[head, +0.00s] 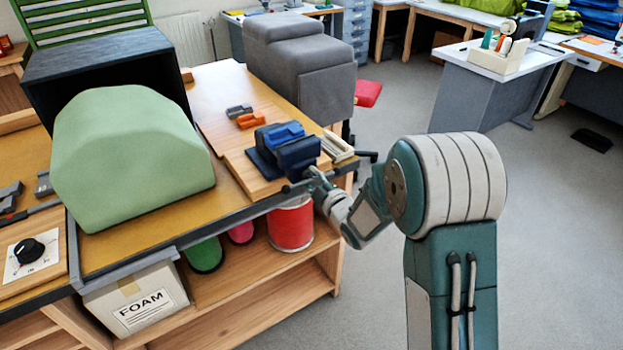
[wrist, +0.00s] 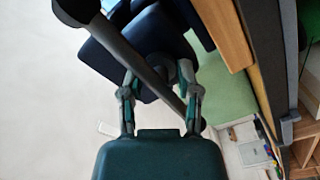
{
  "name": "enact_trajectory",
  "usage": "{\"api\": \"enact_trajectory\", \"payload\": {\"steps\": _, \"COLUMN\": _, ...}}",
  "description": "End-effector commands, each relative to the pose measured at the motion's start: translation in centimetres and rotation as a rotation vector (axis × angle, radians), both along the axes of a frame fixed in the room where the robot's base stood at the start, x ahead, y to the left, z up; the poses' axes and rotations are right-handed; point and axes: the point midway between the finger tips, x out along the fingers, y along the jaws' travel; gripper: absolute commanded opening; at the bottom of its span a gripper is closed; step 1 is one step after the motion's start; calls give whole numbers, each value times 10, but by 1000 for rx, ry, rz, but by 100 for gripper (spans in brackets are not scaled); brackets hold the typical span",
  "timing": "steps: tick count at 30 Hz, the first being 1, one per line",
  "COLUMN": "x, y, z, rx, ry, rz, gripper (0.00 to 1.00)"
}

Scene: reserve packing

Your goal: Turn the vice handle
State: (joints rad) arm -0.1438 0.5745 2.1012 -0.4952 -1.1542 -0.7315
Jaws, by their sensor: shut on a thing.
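The blue vice (head: 284,146) sits on a wooden board at the right end of the workbench. In the wrist view its dark blue body (wrist: 158,35) fills the top middle. The vice handle (wrist: 135,60) is a grey bar with round knobbed ends, slanting from upper left to lower right. My gripper (head: 313,180) is at the front of the vice, just off the bench edge. In the wrist view my gripper (wrist: 160,82) has its two fingers either side of the bar's middle, shut on it. The exact contact is partly hidden.
A large green foam block (head: 130,155) stands left on the workbench (head: 150,228). Small orange and grey pieces (head: 250,119) lie behind the vice. Open floor lies to the right.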

Motion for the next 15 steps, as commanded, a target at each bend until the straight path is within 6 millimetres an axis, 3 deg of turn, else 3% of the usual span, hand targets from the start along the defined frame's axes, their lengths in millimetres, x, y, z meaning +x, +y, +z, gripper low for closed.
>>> {"api": "enact_trajectory", "payload": {"steps": 15, "x": 0, "y": 2, "z": 0, "rx": -73, "ry": -51, "rz": 4, "gripper": 0}}
